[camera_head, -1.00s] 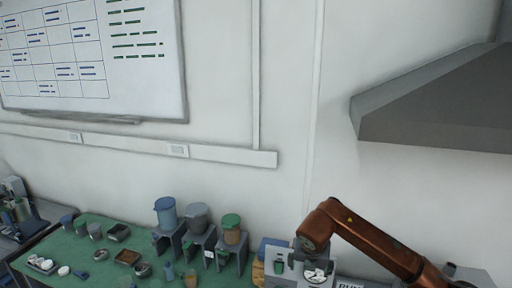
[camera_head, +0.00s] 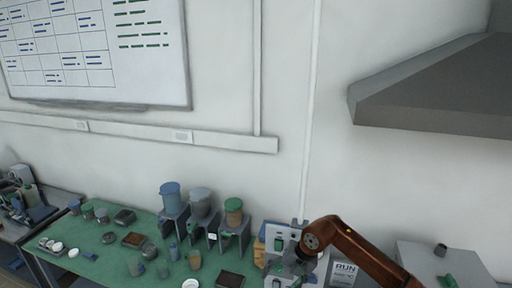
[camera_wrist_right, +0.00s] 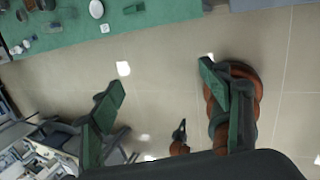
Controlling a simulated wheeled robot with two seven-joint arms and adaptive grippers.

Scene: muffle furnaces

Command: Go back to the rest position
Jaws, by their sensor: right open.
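My right arm enters the head view from the lower right as an orange-brown link. Its wrist end overlaps a light grey device (camera_head: 280,236) at the bottom centre. My right gripper (camera_wrist_right: 160,86) shows in the right wrist view with two green-padded fingers spread wide apart. Nothing is between the fingers, and the tiled floor lies beyond them. My left gripper cannot be made out in either view.
A green-topped table (camera_head: 110,262) holds several small dishes and jars. Stands with blue, grey and green-lidded containers (camera_head: 200,203) are at its back. A grey hood (camera_head: 440,95) juts from the wall at right. A box labelled RUN (camera_head: 344,272) stands near my arm.

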